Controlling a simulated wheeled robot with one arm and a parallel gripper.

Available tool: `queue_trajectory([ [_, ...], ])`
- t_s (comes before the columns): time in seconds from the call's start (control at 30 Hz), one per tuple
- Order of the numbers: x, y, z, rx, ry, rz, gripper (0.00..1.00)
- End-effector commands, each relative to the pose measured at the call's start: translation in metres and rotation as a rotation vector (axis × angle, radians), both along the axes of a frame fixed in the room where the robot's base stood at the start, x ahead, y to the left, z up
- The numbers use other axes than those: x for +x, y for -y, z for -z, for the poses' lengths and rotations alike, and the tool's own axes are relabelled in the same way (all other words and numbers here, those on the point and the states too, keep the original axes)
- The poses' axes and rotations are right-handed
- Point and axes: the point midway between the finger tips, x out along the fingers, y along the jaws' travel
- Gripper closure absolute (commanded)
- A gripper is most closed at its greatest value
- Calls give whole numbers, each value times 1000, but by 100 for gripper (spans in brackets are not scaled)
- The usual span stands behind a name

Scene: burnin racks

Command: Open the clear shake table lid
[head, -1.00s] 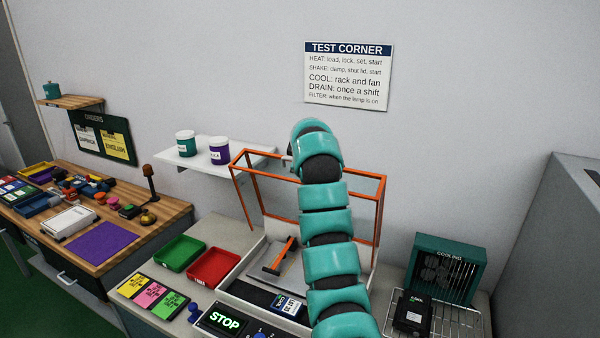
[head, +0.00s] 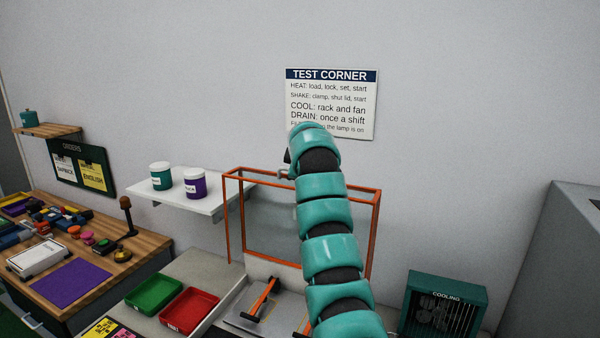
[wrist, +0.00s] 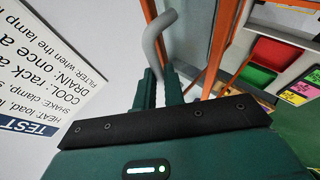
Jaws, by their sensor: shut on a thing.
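The clear shake table lid (head: 275,235) has an orange frame and stands raised, near upright, at the back of the shake table (head: 262,268). Its orange frame also shows in the wrist view (wrist: 217,45). A bent grey handle (wrist: 153,42) sits between my gripper's fingers (wrist: 160,82) in the wrist view, and the gripper is shut on it. In the head view the handle (head: 284,173) shows at the lid's top edge, and my arm hides most of the gripper and part of the lid. An orange-handled clamp (head: 262,298) lies on the table bed.
A white shelf (head: 190,195) with two jars is left of the lid. A green tray (head: 153,293) and a red tray (head: 190,310) lie left of the shake table. A cooling fan (head: 445,305) stands right. The wall sign (head: 330,103) hangs close behind my arm.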

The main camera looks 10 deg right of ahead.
Motion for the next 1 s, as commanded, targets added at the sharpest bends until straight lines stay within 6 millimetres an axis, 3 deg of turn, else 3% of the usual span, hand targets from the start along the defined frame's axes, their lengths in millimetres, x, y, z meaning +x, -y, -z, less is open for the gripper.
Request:
queue_trajectory([
  [0.27, 0, 0, -4, 0, 8, 0, 100],
  [0.3, 0, 0, -4, 0, 8, 0, 82],
  [0.4, 0, 0, -3, -1, 6, 0, 68],
  [0.77, -3, 0, -4, 0, 5, 0, 68],
  [1.0, -28, -2, -21, 0, 9, 0, 68],
])
